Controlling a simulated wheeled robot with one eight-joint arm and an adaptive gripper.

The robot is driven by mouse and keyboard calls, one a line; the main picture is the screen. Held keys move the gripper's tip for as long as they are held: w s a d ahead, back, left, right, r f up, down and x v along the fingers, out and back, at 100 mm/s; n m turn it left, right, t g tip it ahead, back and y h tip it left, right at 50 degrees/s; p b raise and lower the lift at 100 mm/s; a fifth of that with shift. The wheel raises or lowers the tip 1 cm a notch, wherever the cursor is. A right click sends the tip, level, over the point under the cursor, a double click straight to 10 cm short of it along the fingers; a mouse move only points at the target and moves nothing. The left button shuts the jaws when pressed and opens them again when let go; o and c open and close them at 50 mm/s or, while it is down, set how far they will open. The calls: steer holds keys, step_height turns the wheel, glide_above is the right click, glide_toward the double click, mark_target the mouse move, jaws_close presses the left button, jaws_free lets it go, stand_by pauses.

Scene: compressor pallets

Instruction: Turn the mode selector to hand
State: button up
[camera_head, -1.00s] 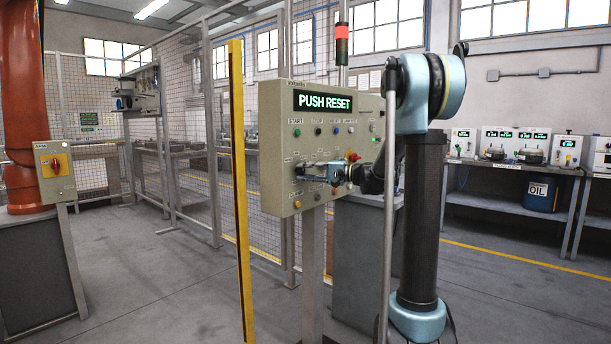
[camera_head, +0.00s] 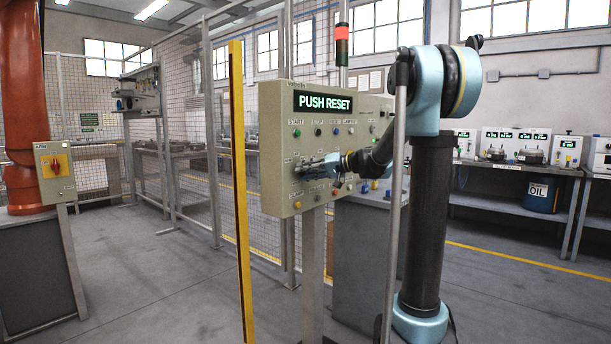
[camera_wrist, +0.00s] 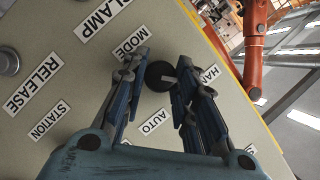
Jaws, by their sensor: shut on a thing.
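The mode selector (camera_wrist: 158,75) is a round black knob on the beige control panel, with a pale pointer mark towards the HAND side. The MODE label (camera_wrist: 131,43), HAND label (camera_wrist: 209,75) and AUTO label (camera_wrist: 155,121) surround it; HAND is partly covered by a finger. My gripper (camera_wrist: 161,78) has one finger on each side of the knob and is shut on it. In the head view my gripper (camera_head: 302,169) is against the lower middle of the panel (camera_head: 282,200), hiding the knob there.
The panel's display (camera_head: 323,103) reads PUSH RESET, above a row of buttons. A yellow post (camera_head: 240,190) stands just left of the panel. A red lamp (camera_head: 341,32) is lit above it. Mesh fencing lies behind, and a bench with devices is at the right.

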steer(key=shift+f+n+h, duration=0.1)
steer(key=shift+n+h, duration=0.2)
steer(key=shift+n, duration=0.1)
stand_by(0.3)
steer(key=o, duration=1)
steer(key=shift+o, duration=0.2)
steer(key=v, duration=1.2)
